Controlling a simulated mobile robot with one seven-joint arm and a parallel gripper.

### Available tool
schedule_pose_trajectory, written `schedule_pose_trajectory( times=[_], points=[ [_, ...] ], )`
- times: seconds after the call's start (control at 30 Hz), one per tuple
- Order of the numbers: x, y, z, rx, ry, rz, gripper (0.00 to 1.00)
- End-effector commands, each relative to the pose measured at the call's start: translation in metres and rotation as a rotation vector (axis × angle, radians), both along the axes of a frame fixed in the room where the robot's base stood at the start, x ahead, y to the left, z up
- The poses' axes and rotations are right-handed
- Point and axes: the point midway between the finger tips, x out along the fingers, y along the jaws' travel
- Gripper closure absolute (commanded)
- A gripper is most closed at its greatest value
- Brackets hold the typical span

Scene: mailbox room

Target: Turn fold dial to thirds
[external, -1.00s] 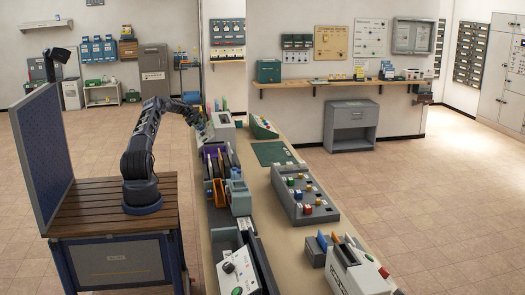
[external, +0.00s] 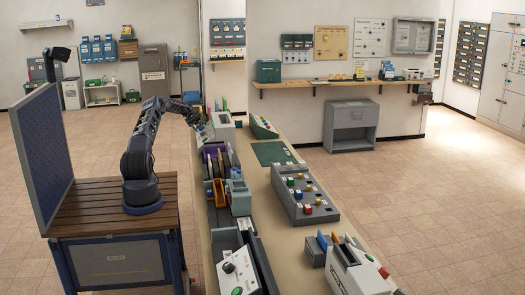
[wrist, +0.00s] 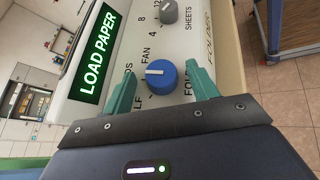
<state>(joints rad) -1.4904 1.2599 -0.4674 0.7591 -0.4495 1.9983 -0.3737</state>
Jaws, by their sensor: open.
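The blue fold dial (wrist: 160,76) is on the pale panel of the folder (wrist: 110,20), in the wrist view. A white mark on the dial lies toward its left side, facing a partly covered label ending in "DS". "FAN" is above the dial and a partly hidden "LF" is below left. My gripper (wrist: 162,88) is open, with one green finger on each side of the dial. A gap shows beside the dial; contact cannot be told. In the external view my gripper (external: 198,122) is at the folder (external: 220,127), and the dial is hidden.
A green display (wrist: 97,52) reads "LOAD PAPER". A grey dial (wrist: 168,12) marked "SHEETS" is above the blue one.

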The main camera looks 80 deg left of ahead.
Motion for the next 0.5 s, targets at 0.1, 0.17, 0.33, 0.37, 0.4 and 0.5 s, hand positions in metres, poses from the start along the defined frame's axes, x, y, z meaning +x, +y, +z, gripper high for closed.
schedule_pose_trajectory(
  times=[0.1,0.17,0.33,0.37,0.4,0.5],
  points=[
    [-0.0028,-0.0003,-0.0010,-0.044,0.001,0.062,0.42],
    [-0.0047,-0.0004,-0.0013,-0.078,0.001,0.114,0.42],
    [-0.0068,-0.0016,-0.0029,-0.180,0.000,0.261,0.42],
    [-0.0074,-0.0020,-0.0034,-0.196,0.000,0.284,0.42],
    [-0.0073,-0.0024,-0.0034,-0.218,0.000,0.314,0.42],
    [-0.0082,-0.0032,-0.0038,-0.268,-0.001,0.389,0.42]
  ],
)
